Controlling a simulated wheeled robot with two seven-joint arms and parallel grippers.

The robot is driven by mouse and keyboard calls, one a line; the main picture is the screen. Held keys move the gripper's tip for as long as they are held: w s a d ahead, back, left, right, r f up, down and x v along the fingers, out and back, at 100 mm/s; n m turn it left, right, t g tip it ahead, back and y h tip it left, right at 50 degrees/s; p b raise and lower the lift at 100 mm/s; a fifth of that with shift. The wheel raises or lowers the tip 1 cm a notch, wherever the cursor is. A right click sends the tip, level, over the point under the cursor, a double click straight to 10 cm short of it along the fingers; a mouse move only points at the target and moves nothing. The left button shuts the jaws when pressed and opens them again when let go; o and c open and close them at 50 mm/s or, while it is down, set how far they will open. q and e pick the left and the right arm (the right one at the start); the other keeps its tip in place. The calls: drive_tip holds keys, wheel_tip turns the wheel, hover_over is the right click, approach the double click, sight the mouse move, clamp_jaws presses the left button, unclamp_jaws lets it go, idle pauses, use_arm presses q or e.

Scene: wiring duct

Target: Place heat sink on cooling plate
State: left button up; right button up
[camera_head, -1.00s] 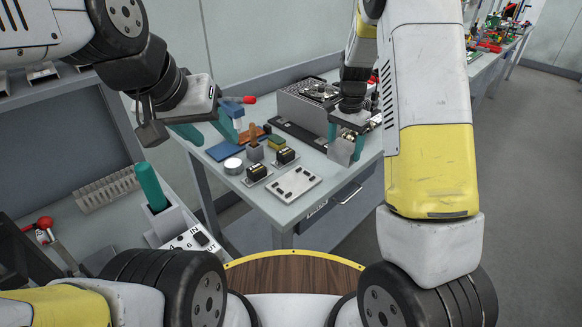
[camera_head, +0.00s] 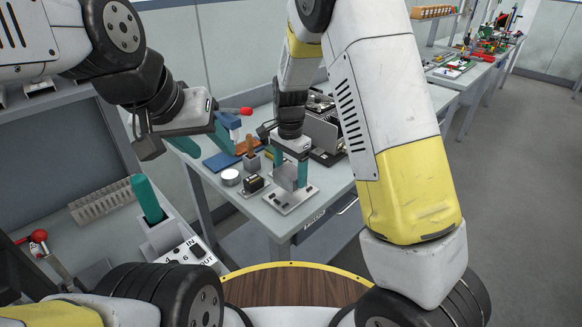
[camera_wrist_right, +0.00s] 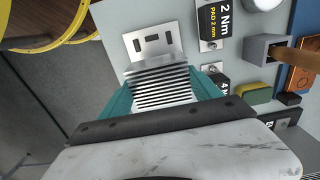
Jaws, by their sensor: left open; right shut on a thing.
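My right gripper (camera_head: 290,175) is shut on the heat sink (camera_head: 287,176), a grey finned block. In the right wrist view the heat sink (camera_wrist_right: 160,86) shows its parallel fins between the teal fingers. The cooling plate (camera_head: 300,202), a flat light plate with dark slots, lies near the table's front edge. The heat sink is over the cooling plate (camera_wrist_right: 153,42) and hides part of it; I cannot tell whether they touch. My left gripper (camera_head: 202,143) is open and empty at the back left of the table.
Left of the plate are a black labelled block (camera_head: 254,184), a round silver tin (camera_head: 230,177) and a holder with a wooden handle (camera_head: 251,158). A blue mat (camera_head: 221,161) lies farther back. A large metal unit (camera_head: 322,132) stands behind the right gripper.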

sight(291, 171)
drive_tip(key=shift+d+f, duration=0.15)
drive_tip(key=shift+f, duration=1.55)
drive_tip(key=o, duration=1.6)
drive_tip(key=shift+f, duration=0.15)
wheel_tip(291, 171, up, 12)
drive_tip(key=s+d+r+n+t, duration=0.2)
drive_tip(key=s+d+r+n, duration=0.1)
drive_tip(key=s, duration=0.4)
drive_tip(key=s+d+r+n+t+y, duration=0.1)
drive_tip(key=s+d+r+n+t, duration=0.1)
drive_tip(key=s+d+r, duration=0.4)
drive_tip(key=s+d+r+n+t+y, duration=0.1)
drive_tip(key=s+d+r+n, duration=0.3)
drive_tip(key=s, duration=0.5)
drive_tip(key=shift+d+r+n+t, duration=0.3)
drive_tip(key=shift+d+r+t, duration=0.3)
drive_tip(key=shift+r, duration=0.2)
